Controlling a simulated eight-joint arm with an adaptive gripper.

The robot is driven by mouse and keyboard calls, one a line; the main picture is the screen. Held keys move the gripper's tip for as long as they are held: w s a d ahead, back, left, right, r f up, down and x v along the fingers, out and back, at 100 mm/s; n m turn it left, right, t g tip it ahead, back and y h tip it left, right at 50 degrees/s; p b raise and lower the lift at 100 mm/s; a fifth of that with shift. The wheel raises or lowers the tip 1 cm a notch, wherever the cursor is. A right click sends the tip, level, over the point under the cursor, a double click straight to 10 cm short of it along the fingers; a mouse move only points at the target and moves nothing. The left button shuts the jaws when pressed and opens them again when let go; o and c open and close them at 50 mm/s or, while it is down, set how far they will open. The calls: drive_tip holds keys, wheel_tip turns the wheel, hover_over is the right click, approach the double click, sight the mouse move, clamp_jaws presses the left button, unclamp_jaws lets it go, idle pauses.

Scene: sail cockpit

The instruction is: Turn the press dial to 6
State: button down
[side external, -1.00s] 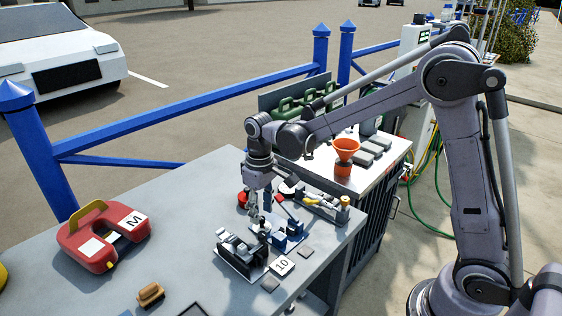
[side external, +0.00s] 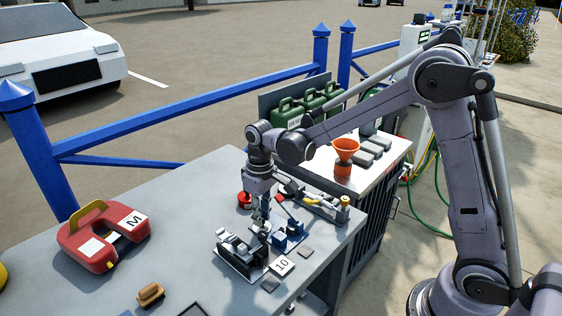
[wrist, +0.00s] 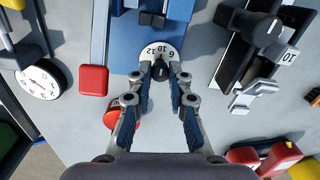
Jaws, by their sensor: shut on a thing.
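The blue press (side external: 290,236) stands near the table's right edge, and its blue body (wrist: 190,22) fills the top middle of the wrist view. Its white dial (wrist: 149,49) shows the numbers 10, 12 and 6 around the rim. A black knob (wrist: 160,72) sits at the dial's near edge. My gripper (wrist: 161,68) is shut on this knob, one finger on each side. In the side view my gripper (side external: 261,221) points down at the press and hides the dial. I cannot tell which number the knob points at.
A black device (side external: 240,252) stands close beside the press, with its own black knob (wrist: 262,26) and a 10 card (side external: 282,265). A red lever end (wrist: 93,80) and a round gauge (wrist: 42,80) are left in the wrist view. A red case (side external: 100,240) lies farther left.

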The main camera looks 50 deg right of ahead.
drive_tip(key=m, duration=0.3)
drive_tip(key=shift+m, duration=2.1)
drive_tip(key=c, duration=1.3)
unclamp_jaws()
drive_tip(key=shift+o, duration=0.2)
